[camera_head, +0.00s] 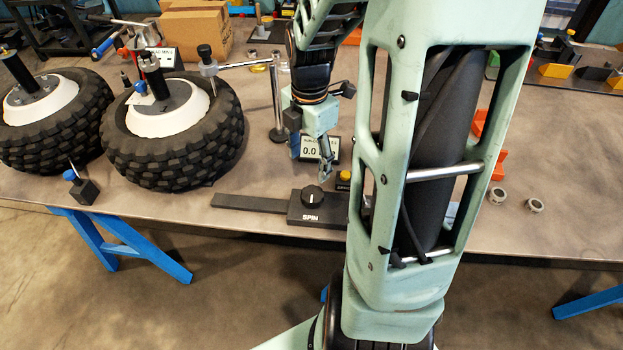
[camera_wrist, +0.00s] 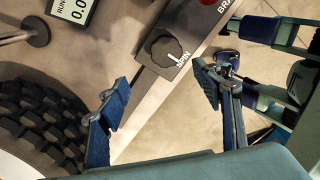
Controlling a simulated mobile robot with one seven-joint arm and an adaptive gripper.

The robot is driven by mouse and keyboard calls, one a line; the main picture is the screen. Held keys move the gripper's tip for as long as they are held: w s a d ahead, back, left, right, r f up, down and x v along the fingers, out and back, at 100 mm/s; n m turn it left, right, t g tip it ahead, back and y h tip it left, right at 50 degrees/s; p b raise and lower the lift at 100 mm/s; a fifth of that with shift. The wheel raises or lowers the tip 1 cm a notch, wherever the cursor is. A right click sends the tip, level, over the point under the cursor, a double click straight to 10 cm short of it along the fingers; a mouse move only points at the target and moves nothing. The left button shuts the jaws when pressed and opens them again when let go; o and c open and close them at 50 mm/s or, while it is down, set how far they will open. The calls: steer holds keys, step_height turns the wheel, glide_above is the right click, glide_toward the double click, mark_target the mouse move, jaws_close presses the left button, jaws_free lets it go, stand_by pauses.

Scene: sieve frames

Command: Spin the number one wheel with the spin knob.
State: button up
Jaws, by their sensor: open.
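The spin knob (camera_head: 312,195) is a black round dial with a white mark, on a dark box labelled SPIN at the table's front edge. It also shows in the wrist view (camera_wrist: 165,47), ahead of the fingertips. My gripper (camera_head: 326,172) is open and empty, apart from the knob; in the wrist view its two fingers (camera_wrist: 160,77) stand wide apart. Two black knobbly wheels with white rims lie flat on the table: one nearer my gripper (camera_head: 215,150) and one at far left (camera_head: 70,135). I cannot read which is number one. Part of a tyre shows in the wrist view (camera_wrist: 40,125).
A small display (camera_head: 312,149) reading 0.0 stands behind the knob box. A metal post (camera_head: 278,100) with an arm stands beside the nearer wheel. A small black block (camera_head: 84,190) sits front left.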

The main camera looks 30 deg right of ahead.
mark_target(312, 194)
steer(key=shift+n, duration=0.3)
steer(key=f, duration=0.3)
steer(key=f+b, duration=0.1)
steer(key=f, duration=0.7)
steer(key=shift+s+d+b, duration=0.2)
steer(key=shift+s+b, duration=0.2)
steer(key=c, duration=1.2)
steer(key=shift+o, duration=0.2)
steer(key=shift+m, duration=0.4)
